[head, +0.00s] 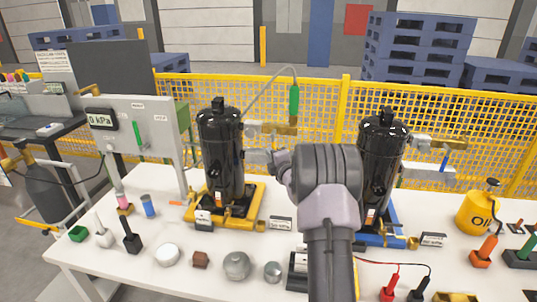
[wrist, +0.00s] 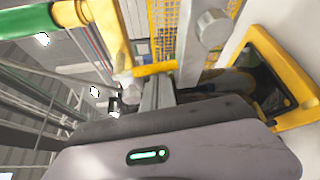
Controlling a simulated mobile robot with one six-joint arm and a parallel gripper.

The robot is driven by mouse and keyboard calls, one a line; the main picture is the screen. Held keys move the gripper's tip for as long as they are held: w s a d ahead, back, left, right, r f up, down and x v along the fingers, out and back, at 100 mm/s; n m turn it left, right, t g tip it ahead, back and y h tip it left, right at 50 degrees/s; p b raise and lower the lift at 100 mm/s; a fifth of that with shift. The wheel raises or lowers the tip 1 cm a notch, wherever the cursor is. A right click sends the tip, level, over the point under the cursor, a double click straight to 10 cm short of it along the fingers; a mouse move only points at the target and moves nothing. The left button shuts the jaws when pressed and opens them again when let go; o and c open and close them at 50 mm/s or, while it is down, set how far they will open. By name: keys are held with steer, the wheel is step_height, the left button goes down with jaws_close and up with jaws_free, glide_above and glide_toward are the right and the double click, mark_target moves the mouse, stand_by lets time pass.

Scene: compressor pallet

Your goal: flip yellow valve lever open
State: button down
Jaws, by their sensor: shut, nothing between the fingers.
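A yellow bar that looks like the valve lever (wrist: 154,68) lies across the wrist view, just past my fingertips. I cannot tell whether they touch it. My gripper (wrist: 158,82) is shut and empty, its grey fingers pointing at that bar. In the head view my gripper (head: 262,157) points left, at the right side of the left black compressor (head: 221,155). I cannot make out the yellow lever in the head view; my wrist may hide it.
A green lever (head: 294,103) stands upright on brass piping (head: 283,130) above my gripper. The left compressor sits on a yellow base (head: 254,205). A second black compressor (head: 383,160) stands right of my arm. Small parts and an oil can (head: 478,212) occupy the white table.

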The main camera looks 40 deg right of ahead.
steer(key=s+d+r+n+g+h, duration=0.3)
steer(key=s+r+n+g, duration=0.1)
steer(key=n+g, duration=0.3)
steer(key=r+n, duration=0.1)
steer(key=n, duration=0.1)
steer(key=shift+s+d+n+g+b, duration=0.15)
steer(key=shift+d+n+g+b, duration=0.2)
steer(key=shift+n+g+b, duration=0.05)
stand_by(0.5)
stand_by(0.6)
step_height(320, 180, down, 4)
steer(key=a+b, duration=0.1)
steer(key=b, duration=0.3)
steer(key=v, duration=1)
steer(key=shift+p, duration=0.45)
steer(key=shift+s, duration=0.1)
